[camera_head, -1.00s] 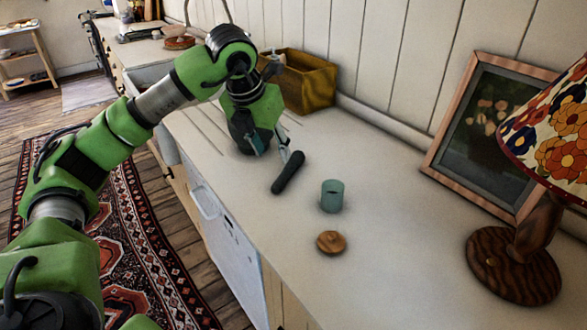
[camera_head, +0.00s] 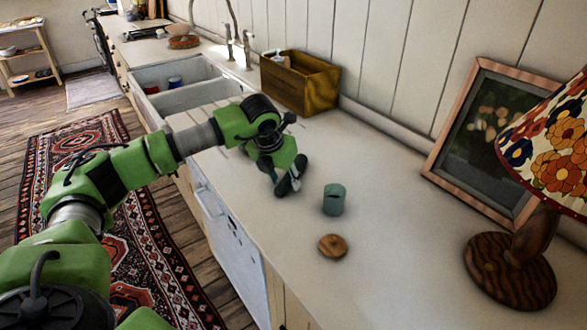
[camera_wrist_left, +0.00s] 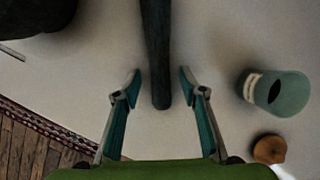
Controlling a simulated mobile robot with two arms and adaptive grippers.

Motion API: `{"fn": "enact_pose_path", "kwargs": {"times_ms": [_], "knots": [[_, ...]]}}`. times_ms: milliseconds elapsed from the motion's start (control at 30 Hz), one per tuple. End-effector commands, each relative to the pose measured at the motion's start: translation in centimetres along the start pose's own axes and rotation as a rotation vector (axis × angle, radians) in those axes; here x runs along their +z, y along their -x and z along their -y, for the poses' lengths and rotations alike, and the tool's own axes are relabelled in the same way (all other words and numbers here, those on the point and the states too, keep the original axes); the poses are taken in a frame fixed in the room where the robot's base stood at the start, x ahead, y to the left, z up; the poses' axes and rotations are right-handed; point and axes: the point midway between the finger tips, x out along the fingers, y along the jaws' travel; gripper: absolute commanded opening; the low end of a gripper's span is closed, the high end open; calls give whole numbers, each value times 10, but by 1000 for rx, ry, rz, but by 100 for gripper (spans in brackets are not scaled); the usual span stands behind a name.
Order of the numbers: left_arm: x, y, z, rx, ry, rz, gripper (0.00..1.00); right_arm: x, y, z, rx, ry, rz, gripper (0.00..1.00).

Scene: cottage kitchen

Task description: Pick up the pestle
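The pestle is a dark, slim rod lying on the pale counter; its end (camera_head: 284,188) shows below my left gripper in the head view. It also shows in the left wrist view (camera_wrist_left: 157,50), running from the top edge to between the fingers. My left gripper (camera_head: 283,178) is open, pointing down over the pestle. In the left wrist view, the fingertips (camera_wrist_left: 159,84) are on either side of the pestle, with a visible gap on each side. In the head view the gripper hides part of the pestle. My right gripper is not in view.
A wooden box (camera_head: 300,84) is against the wall behind. A picture frame and a lamp (camera_head: 510,268) stand at right. The sink (camera_head: 180,88) is behind left.

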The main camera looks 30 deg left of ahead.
Motion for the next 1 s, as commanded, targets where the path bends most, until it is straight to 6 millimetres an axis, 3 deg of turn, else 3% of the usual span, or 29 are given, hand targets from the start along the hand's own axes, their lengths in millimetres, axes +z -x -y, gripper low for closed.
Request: {"fn": "enact_pose_path", "kwargs": {"times_ms": [267,433,833,1000], "knots": [[0,-5,0,0,0,2,38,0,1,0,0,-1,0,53],[0,-5,0,-1,0,2,0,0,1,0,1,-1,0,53],[2,-2,0,-1,0,5,0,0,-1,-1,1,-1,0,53],[7,10,1,-3,-1,7,0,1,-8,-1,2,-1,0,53]]}}
